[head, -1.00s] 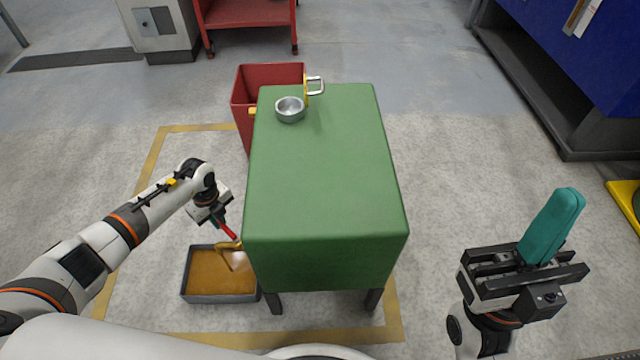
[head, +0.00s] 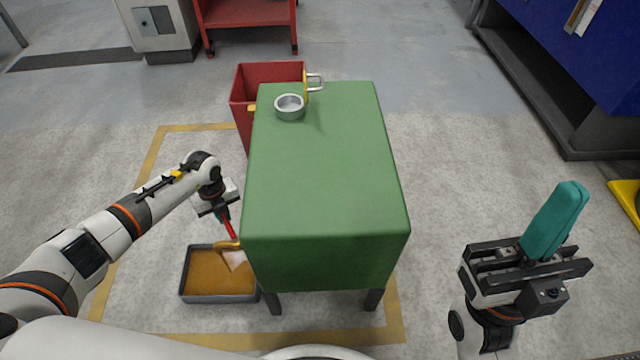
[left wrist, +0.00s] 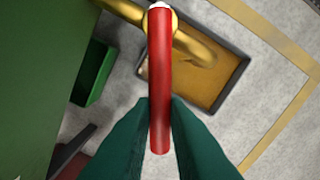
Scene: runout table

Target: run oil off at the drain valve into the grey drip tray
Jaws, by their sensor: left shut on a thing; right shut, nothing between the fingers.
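The red valve lever (left wrist: 160,80) sits on the brass drain valve (left wrist: 182,38) low on the green tank's left side. In the left wrist view the lever lies across the brass pipe. My left gripper (left wrist: 160,125) is shut on the lever, its teal fingers on either side. The grey drip tray (head: 217,299) lies on the floor under the spout, with amber-brown oil (head: 207,272) over its bottom. A pale patch shows below the spout; I cannot tell whether oil is running. My right gripper (head: 555,222) is shut and empty, its teal fingers together.
Yellow floor tape surrounds the spot.

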